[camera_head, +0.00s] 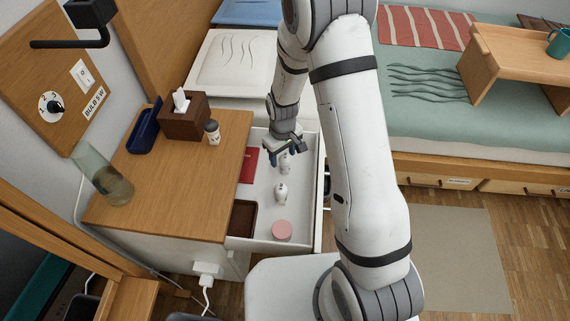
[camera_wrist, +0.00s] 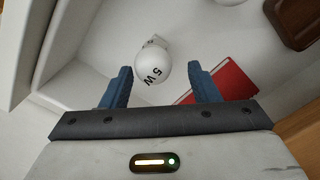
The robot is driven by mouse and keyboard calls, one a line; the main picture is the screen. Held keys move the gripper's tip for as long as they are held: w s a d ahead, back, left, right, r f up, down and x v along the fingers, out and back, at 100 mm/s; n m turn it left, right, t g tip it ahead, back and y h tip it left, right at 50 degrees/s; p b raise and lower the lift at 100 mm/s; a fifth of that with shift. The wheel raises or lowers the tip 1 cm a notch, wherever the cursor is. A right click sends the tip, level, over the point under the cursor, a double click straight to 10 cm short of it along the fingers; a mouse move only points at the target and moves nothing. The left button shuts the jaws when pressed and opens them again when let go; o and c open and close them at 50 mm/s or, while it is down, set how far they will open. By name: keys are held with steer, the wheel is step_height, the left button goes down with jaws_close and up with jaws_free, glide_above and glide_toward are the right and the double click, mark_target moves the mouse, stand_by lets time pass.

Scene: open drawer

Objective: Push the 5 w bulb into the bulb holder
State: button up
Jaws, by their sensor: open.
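The 5 w bulb (camera_wrist: 153,68) is white and round with "5 W" on it. In the wrist view it lies in the drawer between or just beyond my fingertips, with a gap on each side. In the head view a white bulb (camera_head: 284,164) shows right below my gripper (camera_head: 287,151), which is open and empty over the drawer. A wooden wall board (camera_head: 52,72) carries a dial, a switch and a "BULB 5 W" label. A black wall fixture (camera_head: 90,12) is above it; I cannot tell whether it is the bulb holder.
The open white drawer (camera_head: 318,205) also holds a red book (camera_head: 249,165), a brown tray (camera_head: 242,217) and a pink round thing (camera_head: 282,230).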

mark_target(285, 162)
steer(key=f, duration=0.1)
steer(key=f+b, duration=0.1)
steer(key=f, duration=0.1)
steer(key=f+b, duration=0.1)
steer(key=f, duration=0.1)
steer(key=shift+w+d+f, duration=0.1)
steer(key=shift+w+d, duration=0.1)
steer(key=shift+d, duration=0.15)
steer(key=c, duration=1.1)
steer(key=shift+o, duration=0.2)
step_height(285, 162, up, 10)
steer(key=p, duration=0.3)
